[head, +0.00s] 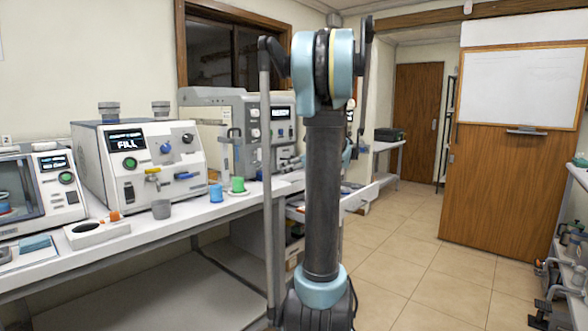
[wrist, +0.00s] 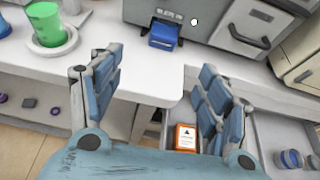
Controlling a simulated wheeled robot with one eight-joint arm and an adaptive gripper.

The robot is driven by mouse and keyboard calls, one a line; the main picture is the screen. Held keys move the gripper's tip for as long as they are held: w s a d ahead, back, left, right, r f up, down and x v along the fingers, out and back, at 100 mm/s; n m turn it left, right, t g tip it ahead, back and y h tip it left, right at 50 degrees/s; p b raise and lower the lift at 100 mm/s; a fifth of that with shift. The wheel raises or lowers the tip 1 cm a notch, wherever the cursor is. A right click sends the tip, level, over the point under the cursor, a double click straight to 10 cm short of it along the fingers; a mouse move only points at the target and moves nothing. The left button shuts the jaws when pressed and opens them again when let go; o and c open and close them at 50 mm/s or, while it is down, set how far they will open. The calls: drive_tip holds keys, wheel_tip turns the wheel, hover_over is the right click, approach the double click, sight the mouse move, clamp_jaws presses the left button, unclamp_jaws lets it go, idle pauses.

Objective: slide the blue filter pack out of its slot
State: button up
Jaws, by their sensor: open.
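The blue filter pack (wrist: 163,35) shows in the wrist view, its front end sticking out of a dark slot low on the face of a grey machine (wrist: 200,22). My gripper (wrist: 158,68) is open and empty, its two blue-padded fingers spread wide apart. The pack lies ahead of the fingertips, between their lines and apart from them. How deep the pack sits in the slot is hidden. In the head view my arm covers the middle of the picture, and I cannot make out the pack there.
A green cup (wrist: 52,27) stands on a white dish left of the fingers. Below the bench edge is an open drawer (head: 352,198) holding an orange-labelled item (wrist: 186,138). A blue cup (head: 216,193) and grey cup (head: 161,209) stand on the bench (head: 150,230).

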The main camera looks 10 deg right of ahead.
sight(267, 174)
drive_tip(key=shift+w+d+r, duration=0.1)
drive_tip(key=shift+w+d, duration=0.15)
drive_tip(key=shift+d, duration=0.05)
drive_tip(key=shift+w+a, duration=0.1)
drive_tip(key=x, duration=1.7)
drive_tip(key=shift+w+a, duration=0.1)
drive_tip(key=shift+c, duration=0.2)
drive_tip(key=c, duration=1.2)
